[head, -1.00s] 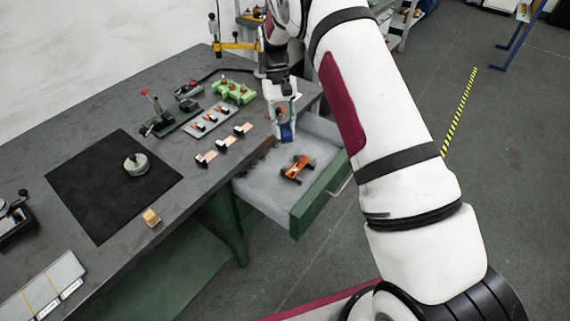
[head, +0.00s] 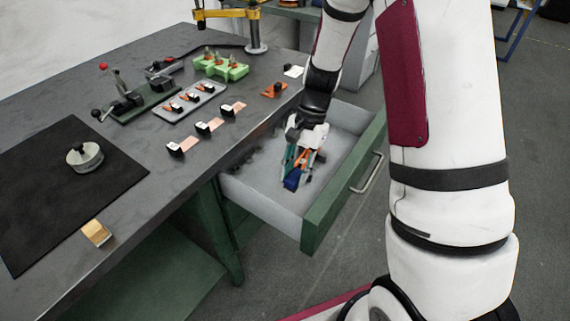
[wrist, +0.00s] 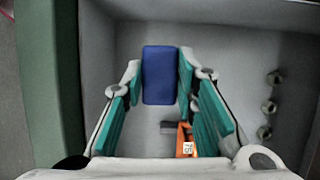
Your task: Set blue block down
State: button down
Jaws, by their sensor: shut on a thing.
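The blue block (wrist: 160,75) is between the teal finger pads of my gripper (wrist: 158,80) in the wrist view. In the head view my gripper (head: 302,165) reaches down into the open drawer (head: 240,195), with the blue block (head: 292,180) low between its fingers. I cannot tell whether the block touches the drawer floor. An orange piece with a white tag (wrist: 186,140) lies in the drawer close to the right finger and is partly hidden by it.
The drawer's green front (head: 345,190) and grey walls surround my gripper. Several small round metal parts (wrist: 270,106) lie at the right in the wrist view. On the bench (head: 150,200) are copper strips (head: 211,126), a green holder (head: 220,66) and a black mat (head: 60,190).

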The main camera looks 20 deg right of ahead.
aim_at(291, 208)
notch_tip(291, 208, down, 10)
jog(key=shift+b, duration=0.85)
jog(key=shift+f, duration=0.15)
jog(key=c, duration=1.3)
grip_release()
